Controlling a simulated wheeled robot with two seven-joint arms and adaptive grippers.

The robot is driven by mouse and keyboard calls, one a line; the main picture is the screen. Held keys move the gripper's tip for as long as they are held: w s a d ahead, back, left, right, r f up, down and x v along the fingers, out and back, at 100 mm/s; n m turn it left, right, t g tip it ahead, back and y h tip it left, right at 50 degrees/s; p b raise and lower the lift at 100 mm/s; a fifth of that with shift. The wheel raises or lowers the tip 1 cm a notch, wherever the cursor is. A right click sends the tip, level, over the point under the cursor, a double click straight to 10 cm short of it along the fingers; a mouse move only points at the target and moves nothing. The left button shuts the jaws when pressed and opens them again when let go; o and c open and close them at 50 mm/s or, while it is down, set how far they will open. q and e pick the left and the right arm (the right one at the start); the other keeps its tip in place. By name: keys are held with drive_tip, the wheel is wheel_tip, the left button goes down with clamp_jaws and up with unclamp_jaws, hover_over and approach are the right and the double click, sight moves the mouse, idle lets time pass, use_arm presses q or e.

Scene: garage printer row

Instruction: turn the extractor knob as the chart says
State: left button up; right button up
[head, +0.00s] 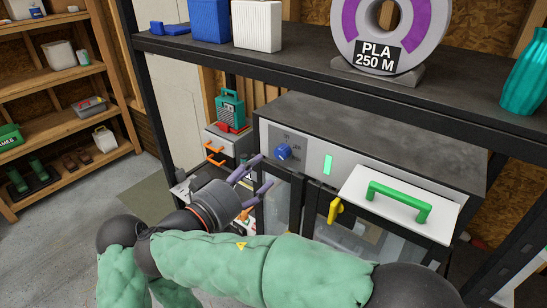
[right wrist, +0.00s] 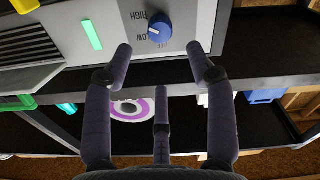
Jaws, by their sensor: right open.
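The blue extractor knob (head: 284,152) sits on the grey front panel of the enclosure, left of a lit green strip (head: 328,165). In the right wrist view the knob (right wrist: 160,27) shows with upside-down labels HIGH and LOW beside it and a small, unclear label below. A white mark on the knob seems to point toward LOW. My right gripper (head: 265,172) is open and empty, just below and left of the knob, apart from it. In the wrist view its fingers (right wrist: 160,54) stand spread to either side below the knob. No chart is recognisable. My left gripper is not in view.
A yellow latch (head: 335,211) and a green handle (head: 399,201) on a white panel are right of the knob. A dark shelf (head: 300,75) with a PLA spool (head: 388,32) overhangs the enclosure. Orange hooks (head: 214,154) and a teal radio (head: 231,110) are to the left.

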sight(279, 155)
drive_tip(key=b+x, duration=0.1)
drive_tip(key=x, duration=0.7)
drive_tip(key=shift+w+f, duration=0.1)
clamp_jaws()
unclamp_jaws()
drive_tip(key=v, duration=1.2)
